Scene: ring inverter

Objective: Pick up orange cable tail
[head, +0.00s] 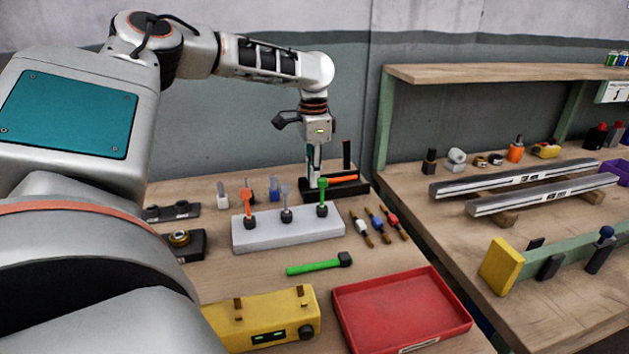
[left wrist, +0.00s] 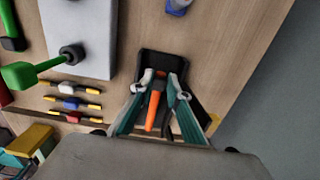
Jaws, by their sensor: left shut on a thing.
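The orange cable tail (head: 343,179) lies at a black holder (head: 352,190) near the back of the table. It also shows in the left wrist view (left wrist: 153,108) as an orange rod with a dark end, between my fingers. My left gripper (head: 315,181) points down at the holder and is shut on the tail's dark end. In the left wrist view its teal fingers (left wrist: 163,82) are on either side of that end. Whether the tail is clear of the holder cannot be told. My right gripper is not in view.
A white block (head: 290,233) with red-orange, grey and green upright tails stands in front. A green tail (head: 315,268) lies before it. Several small coloured connectors (head: 378,225) lie to its right. A red tray (head: 400,310) and yellow box (head: 265,318) are at the front.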

